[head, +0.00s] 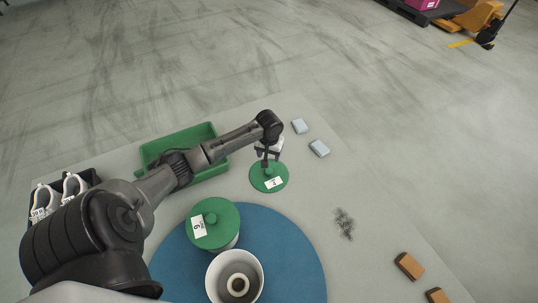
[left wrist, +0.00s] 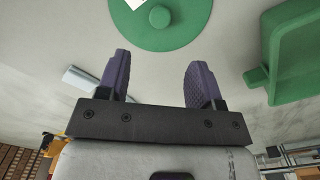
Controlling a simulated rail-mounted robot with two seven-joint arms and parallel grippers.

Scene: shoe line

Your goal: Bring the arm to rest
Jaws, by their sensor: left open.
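My left arm reaches in from the left in the head view, and its gripper (head: 268,160) hangs over the table beside a round green lid (head: 258,184) with a white label. In the left wrist view my left gripper (left wrist: 158,80) is open, with nothing between its two purple-grey fingers. The lid (left wrist: 185,35) and its knob show ahead of the fingertips there, and the fingers look apart from it. My right gripper is in neither view.
A blue round mat (head: 300,255) bears a pot with a green lid (head: 222,225) and an open white pot (head: 213,280). A green tray (head: 205,132) lies behind my arm. White shoes (head: 73,186) stand at left. Light blocks (head: 319,148) and brown blocks (head: 408,265) lie at right.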

